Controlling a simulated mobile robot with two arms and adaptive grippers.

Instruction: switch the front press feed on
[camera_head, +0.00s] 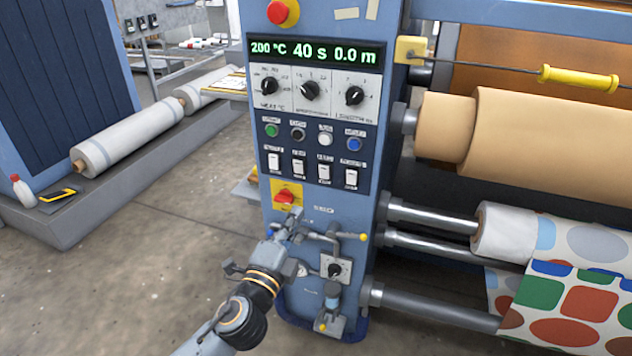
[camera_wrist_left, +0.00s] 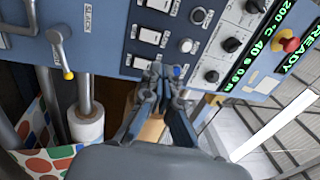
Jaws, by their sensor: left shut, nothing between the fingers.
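The press control panel (camera_head: 318,130) stands upright in the head view. It carries a row of several white rocker switches (camera_head: 299,165) under a row of round buttons (camera_head: 298,133); their small labels are too blurred to tell which is the front press feed. My left gripper (camera_head: 290,222) is shut and empty, below the switch row and near the red rotary switch (camera_head: 285,196). In the left wrist view, the closed fingertips (camera_wrist_left: 160,72) overlap the panel's edge beside the blue button (camera_wrist_left: 177,72) and a white rocker switch (camera_wrist_left: 143,63); contact cannot be told. My right gripper is out of view.
Three black knobs (camera_head: 310,90) and a lit display (camera_head: 315,52) sit above, with a red stop button (camera_head: 283,12) on top. A lever with a yellow tip (camera_head: 364,237) sticks out low on the press. Rollers (camera_head: 430,215) lie to the right; open floor (camera_head: 130,260) lies left.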

